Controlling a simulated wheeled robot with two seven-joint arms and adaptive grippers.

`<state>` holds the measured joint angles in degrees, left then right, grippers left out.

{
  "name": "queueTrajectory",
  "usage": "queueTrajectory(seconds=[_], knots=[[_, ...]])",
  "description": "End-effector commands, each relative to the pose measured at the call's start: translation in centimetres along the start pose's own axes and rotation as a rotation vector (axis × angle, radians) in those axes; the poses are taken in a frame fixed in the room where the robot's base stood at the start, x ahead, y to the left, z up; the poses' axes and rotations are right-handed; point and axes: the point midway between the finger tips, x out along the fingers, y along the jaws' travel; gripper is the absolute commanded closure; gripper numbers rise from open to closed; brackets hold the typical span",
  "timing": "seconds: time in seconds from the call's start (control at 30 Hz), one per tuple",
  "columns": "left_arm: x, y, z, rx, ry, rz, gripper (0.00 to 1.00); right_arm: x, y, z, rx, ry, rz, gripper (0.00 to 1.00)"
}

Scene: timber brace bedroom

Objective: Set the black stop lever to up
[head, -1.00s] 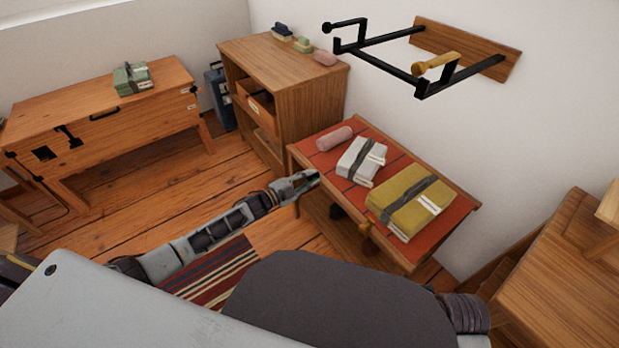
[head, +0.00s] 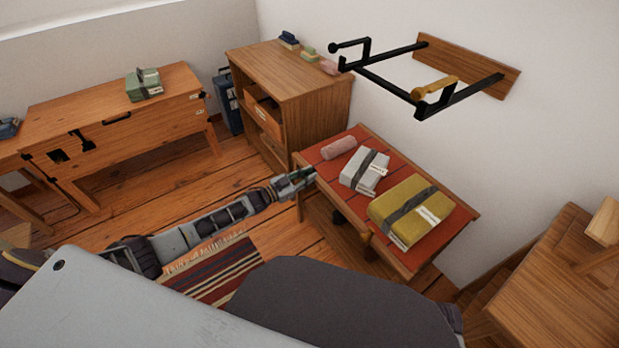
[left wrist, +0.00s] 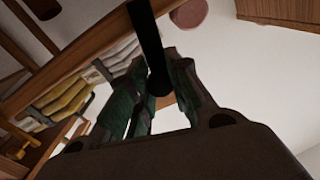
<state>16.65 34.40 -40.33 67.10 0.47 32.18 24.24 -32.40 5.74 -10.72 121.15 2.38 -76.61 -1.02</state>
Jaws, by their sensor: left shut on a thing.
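My left gripper (head: 308,176) is at the left edge of the red-topped table (head: 347,198) in the head view. In the left wrist view its green-grey fingers (left wrist: 158,92) are shut on the black stop lever (left wrist: 148,40). My right gripper is not in view.
A pink roll (head: 338,148), a grey bundle (head: 364,171) and a yellow bundle (head: 410,205) lie on the red top. A black wall rack (head: 385,88) juts out above. A wooden cabinet (head: 290,75) stands behind, and a workbench (head: 110,125) at left.

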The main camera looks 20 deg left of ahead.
Motion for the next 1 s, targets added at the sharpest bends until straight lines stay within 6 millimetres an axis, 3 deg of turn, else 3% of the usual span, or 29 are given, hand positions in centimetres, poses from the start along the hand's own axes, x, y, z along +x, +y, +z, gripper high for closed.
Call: queueTrajectory(seconds=[0.4, 0.93, 0.97, 1.0], knots=[[-0.1, -1.4, 0.2, -0.202, -0.002, -0.002, 1.0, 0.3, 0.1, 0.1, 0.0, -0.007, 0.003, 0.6], [-0.1, -1.6, 0.3, -0.228, -0.003, -0.003, 1.0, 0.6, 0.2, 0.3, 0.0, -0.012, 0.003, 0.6], [-0.1, -1.6, 0.3, -0.227, -0.003, -0.003, 0.77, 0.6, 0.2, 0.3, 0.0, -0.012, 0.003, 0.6], [-0.1, -1.6, 0.3, -0.227, -0.003, -0.003, 0.72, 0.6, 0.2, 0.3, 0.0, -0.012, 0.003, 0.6]])
